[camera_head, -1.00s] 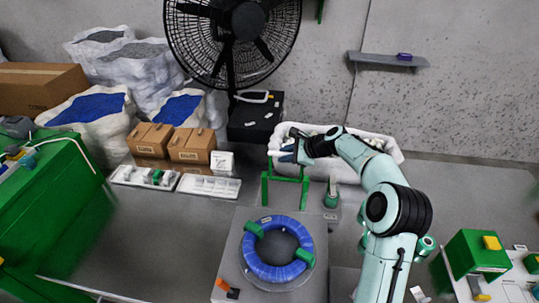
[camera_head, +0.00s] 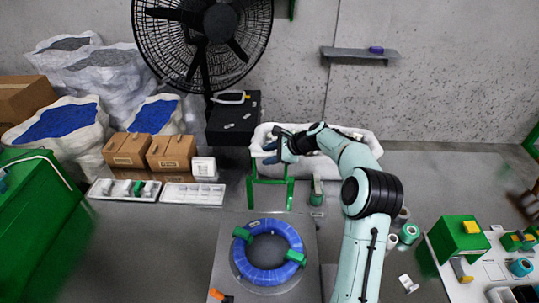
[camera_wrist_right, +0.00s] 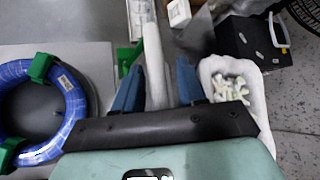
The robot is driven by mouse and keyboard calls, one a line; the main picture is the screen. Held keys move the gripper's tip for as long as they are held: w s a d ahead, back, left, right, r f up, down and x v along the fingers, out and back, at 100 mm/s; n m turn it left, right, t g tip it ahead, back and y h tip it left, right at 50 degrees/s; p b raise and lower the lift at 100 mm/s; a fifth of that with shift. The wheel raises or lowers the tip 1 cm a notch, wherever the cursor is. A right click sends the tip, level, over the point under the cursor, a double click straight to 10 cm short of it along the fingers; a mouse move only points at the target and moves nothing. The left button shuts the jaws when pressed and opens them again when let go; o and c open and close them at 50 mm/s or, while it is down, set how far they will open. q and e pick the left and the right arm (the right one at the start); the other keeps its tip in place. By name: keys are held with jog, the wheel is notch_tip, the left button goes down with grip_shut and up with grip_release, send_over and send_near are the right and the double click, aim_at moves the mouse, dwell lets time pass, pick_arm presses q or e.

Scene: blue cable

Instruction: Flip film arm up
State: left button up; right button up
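A green stand (camera_head: 270,183) stands on the table behind the blue cable coil (camera_head: 266,253). A white film roll (camera_wrist_right: 154,60) shows in the right wrist view, lengthwise between my fingers. My right gripper (camera_head: 279,148) is above the green stand in the head view. Its two blue fingers are spread apart in the right wrist view (camera_wrist_right: 158,86), one on each side of the roll. I see gaps beside the roll, and cannot tell how high the fingers are above it. The film arm's joint is not clear. My left gripper is not in view.
A black box (camera_head: 233,118) and a fan (camera_head: 205,35) stand behind. White trays (camera_head: 195,193) lie left of the stand. A green-and-white fixture (camera_head: 460,238) stands at right.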

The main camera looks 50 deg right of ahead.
jog(key=shift+w+f, duration=0.1)
jog(key=v, duration=1.3)
jog(key=shift+d+b, duration=0.15)
jog(key=shift+b, duration=0.25)
